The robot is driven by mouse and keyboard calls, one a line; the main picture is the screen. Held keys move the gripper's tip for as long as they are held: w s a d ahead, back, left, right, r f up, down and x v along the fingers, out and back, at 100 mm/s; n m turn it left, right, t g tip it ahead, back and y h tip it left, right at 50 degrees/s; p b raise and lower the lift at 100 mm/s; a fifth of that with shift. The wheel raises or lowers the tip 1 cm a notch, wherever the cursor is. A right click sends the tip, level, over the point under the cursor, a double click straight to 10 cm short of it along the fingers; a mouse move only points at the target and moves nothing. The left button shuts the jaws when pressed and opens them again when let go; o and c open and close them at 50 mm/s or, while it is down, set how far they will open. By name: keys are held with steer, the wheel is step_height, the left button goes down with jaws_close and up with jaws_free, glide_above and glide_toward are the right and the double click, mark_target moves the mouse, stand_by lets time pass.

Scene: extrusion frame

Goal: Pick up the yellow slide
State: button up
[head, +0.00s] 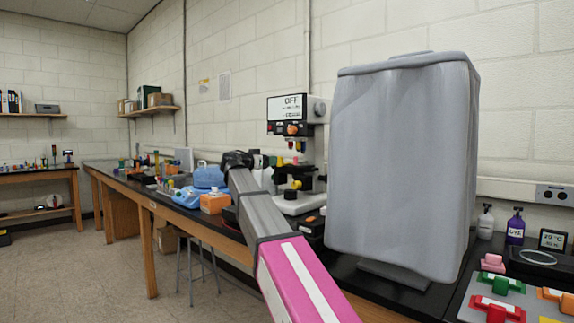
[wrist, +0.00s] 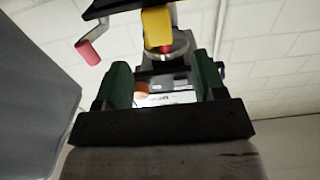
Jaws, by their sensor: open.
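My gripper (wrist: 165,78) is open in the wrist view, its two dark green fingers apart with nothing held between them. A yellow block-like part (wrist: 157,27) with a red tip shows beyond the fingertips, under a dark plate; I cannot tell whether it is the yellow slide. In the head view my gripper (head: 237,159) is a small dark shape beside the microscope-like instrument (head: 300,150), its fingers unclear. A small yellow piece (head: 296,184) shows on that instrument. Another yellow piece (head: 551,320) is cut off at the bottom right, on the grey tray (head: 467,306).
A large grey covered object (head: 400,165) stands on the black bench, right of the instrument. Several coloured pieces, including a green one (head: 500,284), lie on the tray. A blue container (head: 208,177) and an orange box (head: 214,202) stand left of the instrument. The floor (head: 110,285) at left is clear.

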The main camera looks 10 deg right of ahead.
steer(key=x, duration=0.6)
steer(key=shift+w+d+r, duration=0.15)
steer(key=shift+r, duration=0.2)
steer(key=c, duration=1)
